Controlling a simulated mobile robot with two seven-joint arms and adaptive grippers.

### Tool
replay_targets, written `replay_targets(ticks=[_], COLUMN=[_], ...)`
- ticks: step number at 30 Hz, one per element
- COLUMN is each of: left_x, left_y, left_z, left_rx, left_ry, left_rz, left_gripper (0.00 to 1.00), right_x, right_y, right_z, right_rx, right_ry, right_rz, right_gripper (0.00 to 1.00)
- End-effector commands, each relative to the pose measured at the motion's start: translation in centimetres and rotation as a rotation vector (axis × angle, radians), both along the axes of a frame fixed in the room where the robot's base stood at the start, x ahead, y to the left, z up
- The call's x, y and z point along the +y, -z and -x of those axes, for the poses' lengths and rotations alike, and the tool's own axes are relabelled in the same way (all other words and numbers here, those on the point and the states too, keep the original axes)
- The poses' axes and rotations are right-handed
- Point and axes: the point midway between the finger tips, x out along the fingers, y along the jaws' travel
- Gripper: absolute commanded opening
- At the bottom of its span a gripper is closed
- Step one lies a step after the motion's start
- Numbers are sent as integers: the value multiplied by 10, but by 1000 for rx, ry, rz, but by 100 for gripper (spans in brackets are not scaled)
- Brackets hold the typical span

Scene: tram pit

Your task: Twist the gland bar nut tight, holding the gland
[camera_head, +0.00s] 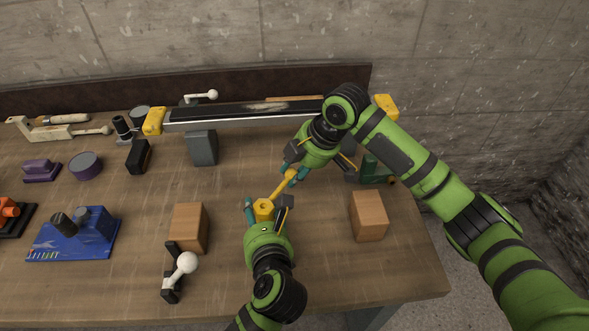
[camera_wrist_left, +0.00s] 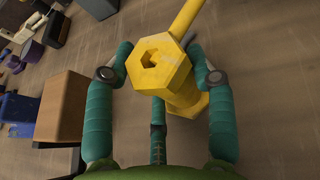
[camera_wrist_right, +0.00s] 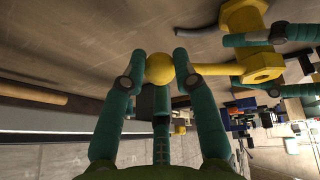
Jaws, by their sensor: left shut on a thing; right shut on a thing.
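The yellow gland (camera_head: 263,211) is held above the bench between the fingers of my left gripper (camera_head: 267,205). In the left wrist view, the hex bar nut (camera_wrist_left: 158,74) with a central hole faces the camera, and a hex body (camera_wrist_left: 190,106) shows behind it. The nut's yellow bar (camera_head: 283,186) reaches up and right to my right gripper (camera_head: 293,175). In the right wrist view, my right fingers are shut on the bar's ball end (camera_wrist_right: 159,69), with the bar (camera_wrist_right: 205,69) running right to the nut. Thread and contact faces are partly hidden.
Two wooden blocks (camera_head: 189,227) (camera_head: 368,216) stand on the bench (camera_head: 330,270) either side of the grippers. A white-knobbed lever (camera_head: 182,269) stands at front left. A long dark rail (camera_head: 240,114) with yellow ends lies behind. A blue tray (camera_head: 75,238) is at left.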

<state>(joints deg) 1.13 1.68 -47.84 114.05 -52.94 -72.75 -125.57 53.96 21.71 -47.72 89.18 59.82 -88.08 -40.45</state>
Motion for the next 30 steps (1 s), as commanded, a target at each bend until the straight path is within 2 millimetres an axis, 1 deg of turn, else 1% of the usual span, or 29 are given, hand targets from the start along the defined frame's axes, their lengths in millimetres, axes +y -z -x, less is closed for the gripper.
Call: replay_targets(ticks=[8,19,30], left_x=[-1,-1,-1], left_y=[1,1,1], left_z=[0,0,0], left_rx=[2,2,2], left_ry=[2,2,2], left_rz=[1,1,1], left_gripper=[12,12,12], right_x=[-8,-25,-34], right_y=[1,1,0], right_z=[8,35,61], right_rx=[1,1,3], right_ry=[95,386,646], right_rz=[1,5,4], right_gripper=[0,0,0])
